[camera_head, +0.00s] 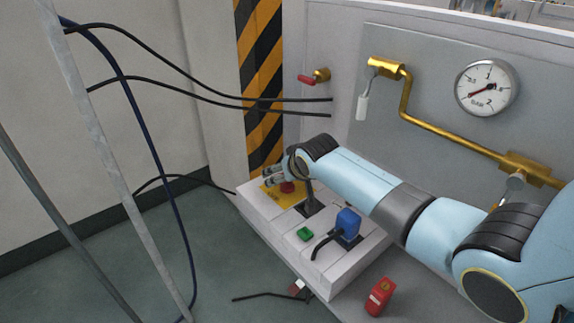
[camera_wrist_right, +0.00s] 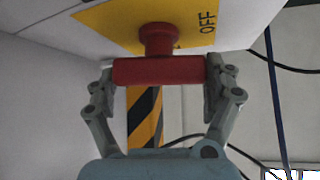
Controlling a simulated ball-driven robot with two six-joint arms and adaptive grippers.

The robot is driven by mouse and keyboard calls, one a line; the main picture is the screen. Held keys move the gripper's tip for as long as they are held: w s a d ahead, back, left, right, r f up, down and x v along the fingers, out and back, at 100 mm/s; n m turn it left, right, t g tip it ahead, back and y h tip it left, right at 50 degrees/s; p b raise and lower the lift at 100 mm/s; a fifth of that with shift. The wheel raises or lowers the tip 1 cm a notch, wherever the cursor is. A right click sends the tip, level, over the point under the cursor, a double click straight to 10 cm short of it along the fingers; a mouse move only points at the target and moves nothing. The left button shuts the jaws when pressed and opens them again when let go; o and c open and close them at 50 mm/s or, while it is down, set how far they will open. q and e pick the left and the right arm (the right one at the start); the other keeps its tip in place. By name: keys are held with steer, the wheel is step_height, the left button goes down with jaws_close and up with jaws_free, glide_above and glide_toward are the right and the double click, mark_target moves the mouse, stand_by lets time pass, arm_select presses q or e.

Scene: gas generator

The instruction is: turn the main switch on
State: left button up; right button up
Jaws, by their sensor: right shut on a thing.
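The main switch is a red T-shaped knob (camera_wrist_right: 158,70) on a yellow plate (camera_wrist_right: 105,22) in the right wrist view; black "OFF" lettering shows on the plate. In the head view, the red switch (camera_head: 287,188) is partly hidden by my right gripper (camera_head: 277,179) at the far end of the light grey control box (camera_head: 285,253). My right gripper (camera_wrist_right: 160,74) is shut on the red handle, with one finger at each end of its bar. The bar lies level in the wrist view. My left gripper is not in view.
A red object (camera_head: 379,296) is in front. Brass pipework (camera_head: 425,124) and a gauge (camera_head: 486,88) are on the panel behind. Dark cables hang at left.

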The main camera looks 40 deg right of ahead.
steer(key=shift+a+m+h, duration=0.1)
steer(key=shift+m+h, duration=0.6)
steer(key=shift+m, duration=0.2)
steer(key=m+g+h+b, duration=0.1)
steer(key=m, duration=0.1)
steer(key=shift+f+m+g+h, duration=0.15)
steer(key=shift+m+g+h, duration=0.15)
steer(key=shift+m+h, duration=0.1)
steer(key=m+g+h+b, duration=0.1)
steer(key=m+g+b, duration=0.1)
steer(key=m+b, duration=0.1)
steer(key=m+g+h+b, duration=0.2)
steer(key=m+b, duration=0.2)
steer(key=shift+f+b, duration=0.1)
steer(key=shift+b, duration=0.2)
arm_select(q)
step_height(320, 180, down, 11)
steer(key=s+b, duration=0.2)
steer(key=b, duration=0.1)
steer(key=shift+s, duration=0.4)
arm_select(e)
steer(key=shift+r+m+g+h, duration=0.25)
steer(key=shift+m+g+h, duration=0.15)
steer(key=shift+m+g, duration=1)
steer(key=o, duration=1.5)
steer(key=shift+r, duration=0.1)
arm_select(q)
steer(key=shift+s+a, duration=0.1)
